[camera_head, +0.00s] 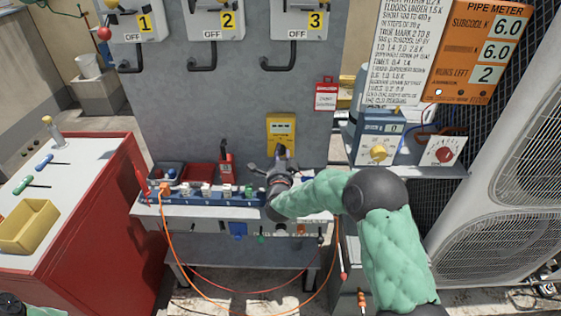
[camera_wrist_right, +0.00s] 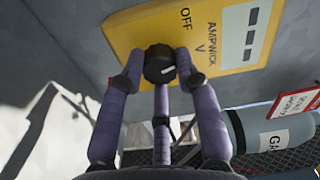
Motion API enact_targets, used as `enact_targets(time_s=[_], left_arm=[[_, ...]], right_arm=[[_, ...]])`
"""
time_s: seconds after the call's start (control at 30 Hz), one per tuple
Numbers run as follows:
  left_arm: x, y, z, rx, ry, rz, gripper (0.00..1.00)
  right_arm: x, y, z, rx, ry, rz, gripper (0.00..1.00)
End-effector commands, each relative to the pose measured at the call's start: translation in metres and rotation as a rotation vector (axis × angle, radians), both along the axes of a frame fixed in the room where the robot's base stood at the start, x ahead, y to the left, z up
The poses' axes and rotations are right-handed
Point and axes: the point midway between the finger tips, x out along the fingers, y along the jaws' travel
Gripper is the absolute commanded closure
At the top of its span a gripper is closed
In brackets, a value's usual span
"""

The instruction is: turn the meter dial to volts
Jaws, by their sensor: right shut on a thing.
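The yellow meter (camera_head: 281,122) is on the grey panel, above the narrow ledge. In the right wrist view its yellow face (camera_wrist_right: 222,40) carries the words OFF and AMPWICK and a V. Its black round dial (camera_wrist_right: 157,62) has a short pale mark on its right part; I cannot tell exactly which label it points at. My right gripper (camera_wrist_right: 158,72) is shut on the dial, with purple fingers at both sides of it. In the head view the right gripper (camera_head: 280,165) covers the dial and the meter's lower part.
Below the meter, the ledge holds a blue strip with several small fittings (camera_head: 205,192). A red tag (camera_head: 326,95) hangs to the right, near a blue box with a yellow knob (camera_head: 378,153). Orange cables (camera_head: 172,245) loop below. A red cabinet (camera_head: 110,215) stands left.

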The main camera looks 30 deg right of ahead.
Motion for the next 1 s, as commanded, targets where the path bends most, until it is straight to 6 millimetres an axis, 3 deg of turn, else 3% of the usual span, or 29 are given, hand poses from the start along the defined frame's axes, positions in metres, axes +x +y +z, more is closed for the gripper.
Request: enact_targets(time_s=[0.1,0.4,1.0], left_arm=[[0.0001,0.0000,-0.0113,0.000,0.000,0.000,1.00],[0.0002,0.0000,-0.0161,0.000,0.000,0.000,1.00],[0.0002,0.0000,-0.0168,0.000,0.000,0.000,1.00]], right_arm=[[-0.0003,-0.0032,0.0009,0.071,-0.052,-0.007,1.00],[-0.0006,-0.0042,0.0028,0.202,-0.132,-0.009,1.00],[-0.0008,-0.0051,0.0031,0.245,-0.159,-0.011,1.00]])
